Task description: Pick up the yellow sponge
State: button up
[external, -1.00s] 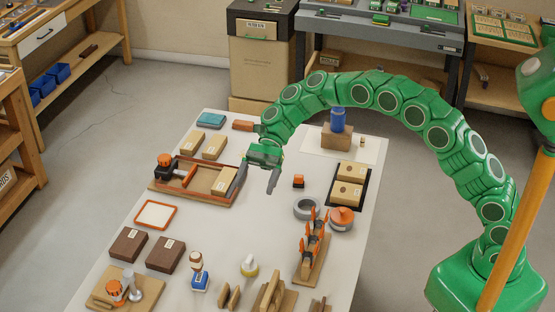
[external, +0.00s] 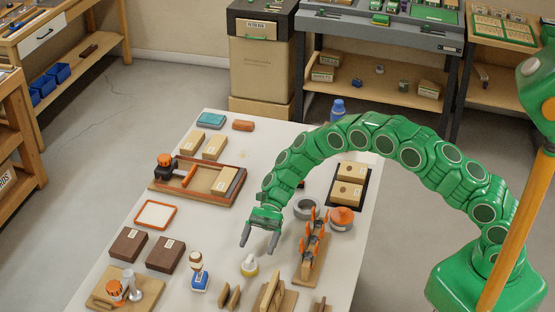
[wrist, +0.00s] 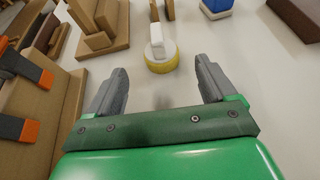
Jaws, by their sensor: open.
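The yellow sponge (external: 250,270) looks like a round yellow pad with a white handle on top. It stands on the white table toward the front. In the wrist view the sponge (wrist: 161,63) lies just beyond my fingertips, centred between them. My gripper (external: 259,245) is open and empty. In the external view it hangs above and slightly behind the sponge, pointing down toward the front. The gripper (wrist: 160,80) also shows in the wrist view, its two grey fingers wide apart with bare table between them.
An orange-clipped wooden rack (external: 314,254) stands close right of the sponge. Wooden stands (external: 272,295) are in front of it, and a blue-based stamp (external: 199,280) is to its left. Dark brown boxes (external: 165,254) lie farther left.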

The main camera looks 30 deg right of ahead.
aim_at(249, 264)
jog(key=shift+r+x, duration=0.1)
jog(key=shift+x, duration=1.9)
jog(key=shift+r+x, duration=0.15)
jog(key=shift+x, duration=1.8)
jog(key=c, duration=1.1)
jog(key=shift+o, duration=0.2)
